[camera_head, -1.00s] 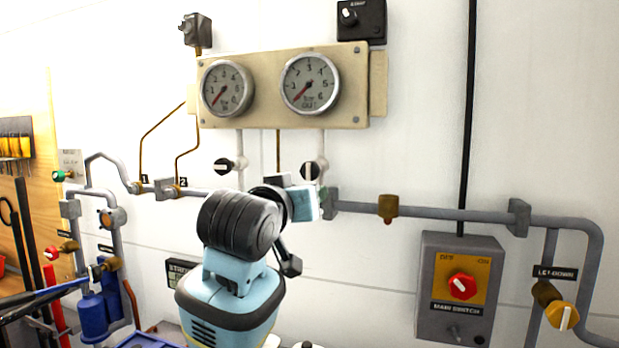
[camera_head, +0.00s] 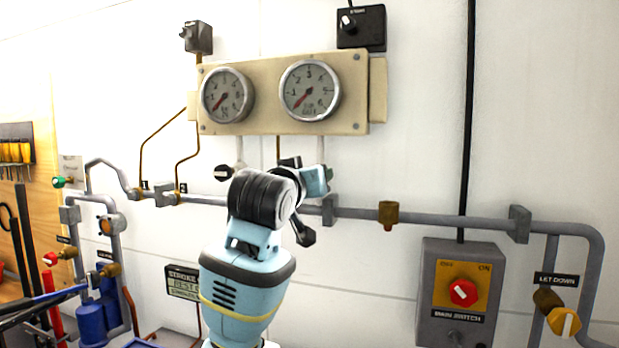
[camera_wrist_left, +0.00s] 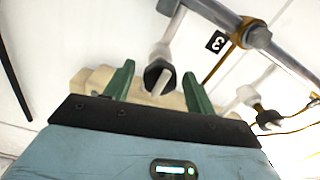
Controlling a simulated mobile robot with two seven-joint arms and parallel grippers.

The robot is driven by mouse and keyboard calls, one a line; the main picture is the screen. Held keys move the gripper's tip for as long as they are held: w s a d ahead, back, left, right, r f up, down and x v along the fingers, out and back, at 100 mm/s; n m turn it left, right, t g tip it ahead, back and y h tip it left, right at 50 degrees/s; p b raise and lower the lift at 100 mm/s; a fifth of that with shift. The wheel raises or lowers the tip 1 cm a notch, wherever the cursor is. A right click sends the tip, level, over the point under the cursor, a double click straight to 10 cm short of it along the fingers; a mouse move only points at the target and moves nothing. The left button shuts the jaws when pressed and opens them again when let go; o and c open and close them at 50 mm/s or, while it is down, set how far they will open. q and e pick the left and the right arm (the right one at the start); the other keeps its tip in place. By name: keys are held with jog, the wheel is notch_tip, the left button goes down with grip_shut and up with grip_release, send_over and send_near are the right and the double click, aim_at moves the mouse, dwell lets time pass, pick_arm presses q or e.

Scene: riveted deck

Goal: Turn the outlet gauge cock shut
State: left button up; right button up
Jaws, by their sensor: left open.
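The outlet gauge (camera_head: 310,90) is the right-hand dial on the cream panel. Its cock is hidden behind my left gripper (camera_head: 316,181) in the head view. In the left wrist view the outlet gauge cock (camera_wrist_left: 159,77) shows as a black knob with a white bar, the bar roughly in line with its stem. My left gripper (camera_wrist_left: 157,72) is open, its two green fingers apart on either side of the knob, with gaps visible. Whether the fingertips reach past the knob I cannot tell. My right gripper is in neither view.
The inlet gauge cock (camera_head: 223,172), its bar level, is left of my arm; it also shows in the wrist view (camera_wrist_left: 268,118). A grey pipe (camera_head: 450,219) runs along the wall. The main switch box (camera_head: 461,292) and let-down valve (camera_head: 563,321) are at right.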

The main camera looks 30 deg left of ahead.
pick_arm(q)
jog(key=shift+w, duration=0.35)
jog(key=shift+c, duration=0.5)
jog(key=c, duration=0.9)
